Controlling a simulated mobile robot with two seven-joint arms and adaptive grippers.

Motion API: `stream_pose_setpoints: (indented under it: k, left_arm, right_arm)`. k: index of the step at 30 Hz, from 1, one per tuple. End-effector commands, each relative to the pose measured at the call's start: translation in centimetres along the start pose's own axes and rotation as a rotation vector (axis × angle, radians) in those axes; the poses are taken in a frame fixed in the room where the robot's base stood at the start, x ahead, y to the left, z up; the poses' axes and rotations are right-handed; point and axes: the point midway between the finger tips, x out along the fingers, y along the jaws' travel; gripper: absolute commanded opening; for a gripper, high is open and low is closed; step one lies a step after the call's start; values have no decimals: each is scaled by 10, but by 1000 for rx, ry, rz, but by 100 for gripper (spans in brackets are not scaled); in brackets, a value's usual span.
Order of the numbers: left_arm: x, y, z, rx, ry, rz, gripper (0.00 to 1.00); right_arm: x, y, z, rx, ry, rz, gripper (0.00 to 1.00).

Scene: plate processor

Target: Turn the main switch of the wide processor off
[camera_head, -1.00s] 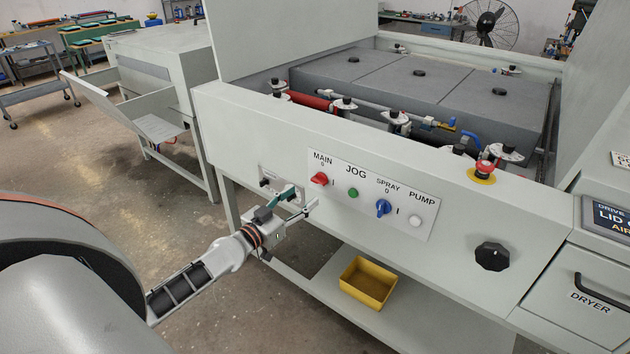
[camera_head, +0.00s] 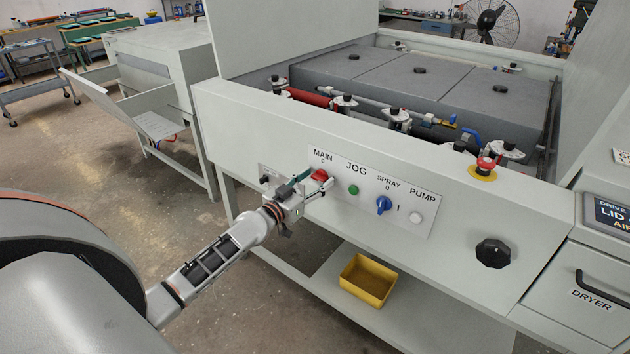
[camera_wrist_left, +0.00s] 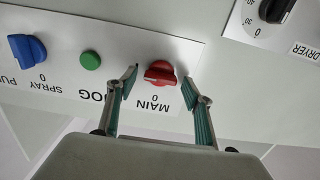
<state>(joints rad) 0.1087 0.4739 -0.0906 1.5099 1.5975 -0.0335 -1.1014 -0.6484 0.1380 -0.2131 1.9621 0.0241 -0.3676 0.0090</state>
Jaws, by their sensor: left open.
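The red main switch (camera_head: 319,175) is on the white control panel (camera_head: 405,225) on the front of the wide processor (camera_head: 250,125), under the label MAIN. My left gripper (camera_head: 317,184) is at the switch, with its fingers open. In the left wrist view the red switch (camera_wrist_left: 160,73) shows between and just beyond the two open fingertips (camera_wrist_left: 160,84), which look apart from it. In that view the panel is upside down, and the knob's handle lies roughly across the picture. In the head view the gripper partly hides the switch. My right gripper is not in view.
On the panel to the right are the green JOG button (camera_head: 353,190), the blue SPRAY switch (camera_head: 383,205) and the white PUMP button (camera_head: 415,217). A red emergency stop (camera_head: 487,163) and a black knob (camera_head: 492,254) are farther right. A yellow bin (camera_head: 367,280) sits below.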

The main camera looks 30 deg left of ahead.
Motion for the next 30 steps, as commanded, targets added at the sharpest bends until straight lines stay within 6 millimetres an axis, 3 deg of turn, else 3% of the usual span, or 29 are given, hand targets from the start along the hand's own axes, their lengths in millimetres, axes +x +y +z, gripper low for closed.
stream_pose_setpoints:
  k: [1, 5, 6, 19, 30]
  left_arm:
    - [0, 0, 0, 0, 0, 0, 51]
    - [0, 0, 0, 0, 0, 0, 18]
    - [0, 0, 0, -1, 0, 0, 13]
    - [0, 0, 0, -58, 0, 0, 13]
    - [0, -1, 0, -326, 0, 1, 13]
  right_arm:
    - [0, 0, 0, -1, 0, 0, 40]
    - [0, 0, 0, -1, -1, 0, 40]
    - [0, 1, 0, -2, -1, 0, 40]
    - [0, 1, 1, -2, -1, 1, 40]
    - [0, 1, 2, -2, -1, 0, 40]
